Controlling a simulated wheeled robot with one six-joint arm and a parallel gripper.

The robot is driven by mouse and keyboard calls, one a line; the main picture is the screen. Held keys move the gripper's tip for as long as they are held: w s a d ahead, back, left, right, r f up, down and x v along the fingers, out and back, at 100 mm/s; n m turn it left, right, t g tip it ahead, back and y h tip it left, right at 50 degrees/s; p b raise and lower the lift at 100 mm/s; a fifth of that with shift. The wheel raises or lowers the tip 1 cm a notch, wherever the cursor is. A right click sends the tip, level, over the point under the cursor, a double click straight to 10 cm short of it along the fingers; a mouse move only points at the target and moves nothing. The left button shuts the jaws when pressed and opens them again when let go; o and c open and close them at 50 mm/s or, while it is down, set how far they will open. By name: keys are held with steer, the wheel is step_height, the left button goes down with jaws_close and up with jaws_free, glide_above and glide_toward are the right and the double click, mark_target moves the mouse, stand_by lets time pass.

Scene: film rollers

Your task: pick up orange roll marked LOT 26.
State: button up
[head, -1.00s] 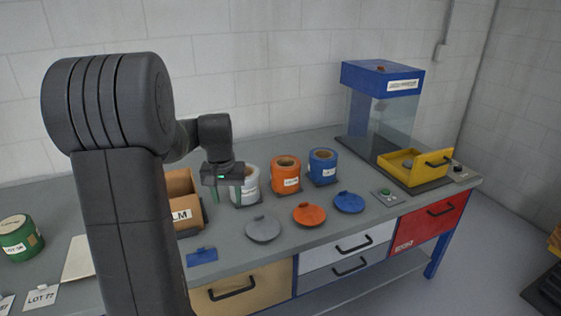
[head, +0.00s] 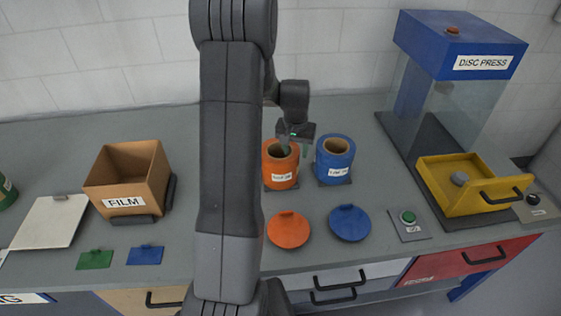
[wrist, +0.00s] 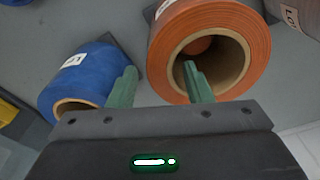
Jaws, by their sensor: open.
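The orange roll (head: 280,168) stands upright at the back of the bench, with a white label whose number I cannot read in the head view. In the wrist view the orange roll (wrist: 222,85) shows its wide hollow core, and only part of its label is visible. My gripper (head: 295,149) is open and empty above the orange roll, towards its right side. In the wrist view my gripper (wrist: 160,70) has one green finger over the roll's core and the other over the gap beside the blue roll (wrist: 80,78).
The blue roll (head: 334,160) stands close to the right of the orange one. An orange lid (head: 288,230) and a blue lid (head: 350,223) lie in front. The FILM box (head: 125,203) is at left; the disc press (head: 460,45) and yellow tray (head: 463,196) are at right. My arm hides the middle.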

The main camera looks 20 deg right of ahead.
steer(key=shift+w+f, duration=0.1)
steer(key=shift+f, duration=1.05)
jaws_close()
steer(key=shift+r, duration=0.15)
stand_by(0.4)
